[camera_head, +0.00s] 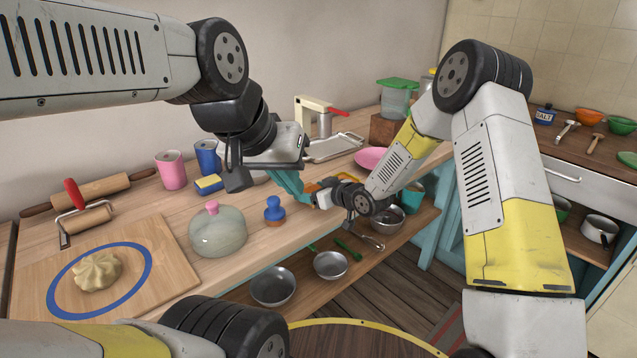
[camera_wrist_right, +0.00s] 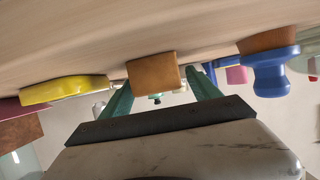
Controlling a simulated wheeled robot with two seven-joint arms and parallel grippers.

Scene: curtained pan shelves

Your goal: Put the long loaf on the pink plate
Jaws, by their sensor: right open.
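A brown block (camera_wrist_right: 153,75), apparently the loaf seen end on, is between and beyond the fingertips of my right gripper (camera_wrist_right: 158,82). That gripper is open; contact with the block cannot be told. In the head view an orange-brown piece (camera_head: 313,188) shows beside my right wrist, mostly hidden. The pink plate (camera_head: 371,157) lies behind and right of it, partly covered by my right forearm; its edge also shows in the right wrist view (camera_wrist_right: 15,108).
A blue stamp-like tool (camera_head: 274,210) and a domed lid (camera_head: 217,232) stand to the left. A yellow object (camera_wrist_right: 65,90) lies beside the block in the wrist view, which shows the counter at the top. Metal bowls (camera_head: 272,286) sit on the lower shelf.

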